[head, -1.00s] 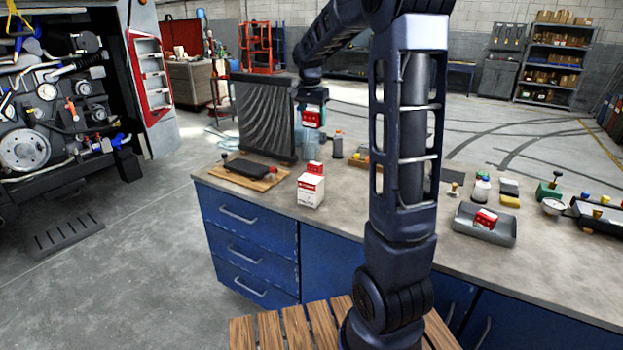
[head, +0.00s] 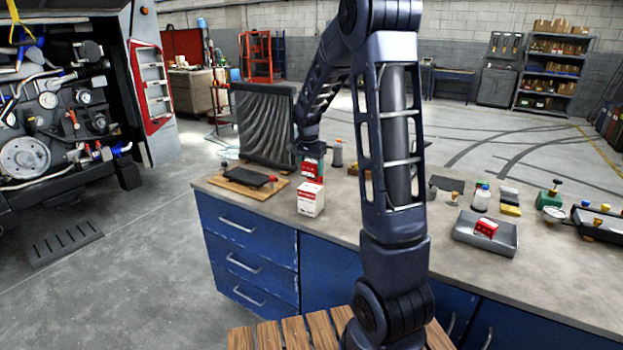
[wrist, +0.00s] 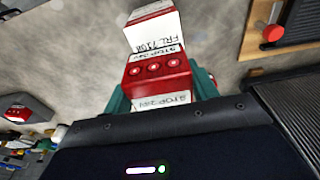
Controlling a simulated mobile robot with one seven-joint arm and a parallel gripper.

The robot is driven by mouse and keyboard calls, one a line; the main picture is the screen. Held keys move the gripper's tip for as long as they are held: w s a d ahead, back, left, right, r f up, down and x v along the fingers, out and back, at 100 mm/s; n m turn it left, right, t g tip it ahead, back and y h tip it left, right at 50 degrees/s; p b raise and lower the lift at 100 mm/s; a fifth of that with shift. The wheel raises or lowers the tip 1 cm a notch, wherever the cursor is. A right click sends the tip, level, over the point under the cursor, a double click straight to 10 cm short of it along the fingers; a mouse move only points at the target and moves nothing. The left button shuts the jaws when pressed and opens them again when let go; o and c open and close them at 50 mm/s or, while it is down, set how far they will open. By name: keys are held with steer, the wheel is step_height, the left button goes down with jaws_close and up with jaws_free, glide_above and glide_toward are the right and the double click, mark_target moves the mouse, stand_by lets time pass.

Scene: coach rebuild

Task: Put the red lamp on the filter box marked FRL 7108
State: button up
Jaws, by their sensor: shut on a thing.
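My gripper (head: 312,153) is shut on the red lamp (head: 312,167), a small red carton. In the wrist view the lamp (wrist: 158,72) shows round dots and "STOP 24V" lettering between green fingers. The white filter box (head: 311,202) with a red band stands upright near the bench's front edge. In the wrist view the filter box (wrist: 152,32) shows "FRL 7108", partly covered by the lamp. The lamp is close above or behind the box; I cannot tell whether they touch. More red shows between them in the head view, its source unclear.
A wooden board (head: 222,185) with a dark plate and red knob lies left of the box. A grey tray (head: 465,236) with another red carton (head: 487,227) stands to the right. Several bottles and small parts stand behind it. A dark ribbed panel (head: 265,125) stands behind the board.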

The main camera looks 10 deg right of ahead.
mark_target(312, 177)
steer(key=shift+f, duration=2.15)
steer(key=shift+f, duration=0.1)
steer(key=o, duration=1)
steer(key=shift+o, duration=0.2)
